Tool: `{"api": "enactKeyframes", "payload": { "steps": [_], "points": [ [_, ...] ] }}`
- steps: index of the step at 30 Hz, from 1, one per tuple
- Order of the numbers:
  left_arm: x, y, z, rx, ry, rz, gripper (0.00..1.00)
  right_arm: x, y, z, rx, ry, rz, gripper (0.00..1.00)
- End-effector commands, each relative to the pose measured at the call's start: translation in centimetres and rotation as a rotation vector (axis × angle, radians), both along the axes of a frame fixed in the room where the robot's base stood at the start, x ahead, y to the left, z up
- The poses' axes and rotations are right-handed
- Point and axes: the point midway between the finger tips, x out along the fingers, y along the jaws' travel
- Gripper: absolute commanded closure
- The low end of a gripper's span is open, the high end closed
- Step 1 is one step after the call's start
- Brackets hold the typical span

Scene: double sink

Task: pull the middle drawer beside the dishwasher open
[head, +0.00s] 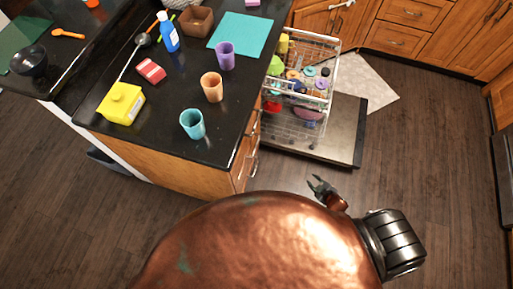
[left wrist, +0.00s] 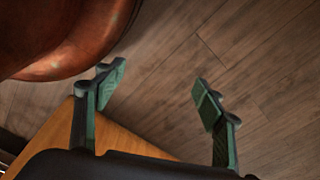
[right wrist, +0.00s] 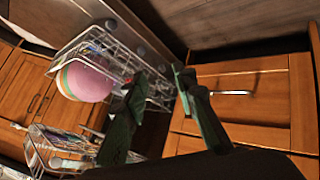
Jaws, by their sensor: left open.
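The wooden drawer stack (head: 243,158) is at the counter's end, beside the open dishwasher door (head: 345,130); its fronts are steeply foreshortened and look closed. My right gripper (head: 322,186) is right of the stack and apart from it. In the right wrist view my right gripper (right wrist: 160,76) is open and empty. A closed drawer front (right wrist: 260,110) with a bright bar handle (right wrist: 234,92) lies beyond its fingers; I cannot tell which drawer it is. My left gripper (left wrist: 156,82) is open and empty above the floor, outside the head view.
Loaded dishwasher racks (head: 325,95) stick out over the lowered door, close to the drawers. Cups, including a teal cup (head: 192,124), stand on the black counter (head: 160,105). The wood floor (head: 430,160) to the right is clear.

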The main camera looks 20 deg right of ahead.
Motion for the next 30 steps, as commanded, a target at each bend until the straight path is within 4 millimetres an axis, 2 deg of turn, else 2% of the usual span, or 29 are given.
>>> {"api": "enactKeyframes", "payload": {
  "steps": [1,3,6,9,12,16,21,26,30],
  "points": [
    [0.6,-0.3,-1.8,-0.004,0.006,0.004,0.36,3.6,-0.3,0.0,-0.037,-0.081,0.081,0.74],
    [1.6,-0.8,-2.1,-0.008,0.014,0.008,0.36,8.1,0.3,2.5,-0.088,-0.198,0.199,0.74],
    [2.9,-1.3,-2.2,-0.014,0.025,0.014,0.36,13.4,2.0,6.2,-0.16,-0.356,0.375,0.74],
    [3.9,-1.7,-2.0,-0.02,0.04,0.02,0.36,17.0,4.8,9.6,-0.233,-0.501,0.561,0.74],
    [4.6,-2.0,-1.5,-0.025,0.058,0.028,0.36,19.1,8.3,12.3,-0.303,-0.632,0.754,0.74],
    [5.0,-2.2,-0.5,-0.03,0.082,0.037,0.36,19.7,12.9,14.6,-0.384,-0.769,0.99,0.74],
    [5.2,-2.3,1.1,-0.034,0.105,0.044,0.36,18.8,17.2,15.9,-0.455,-0.882,1.219,0.74],
    [5.3,-2.3,2.3,-0.036,0.112,0.047,0.36,18.0,19.0,16.5,-0.486,-0.928,1.319,0.74],
    [5.4,-2.4,3.5,-0.039,0.11,0.048,0.36,18.3,20.0,16.7,-0.493,-0.939,1.336,0.74]
  ]
}}
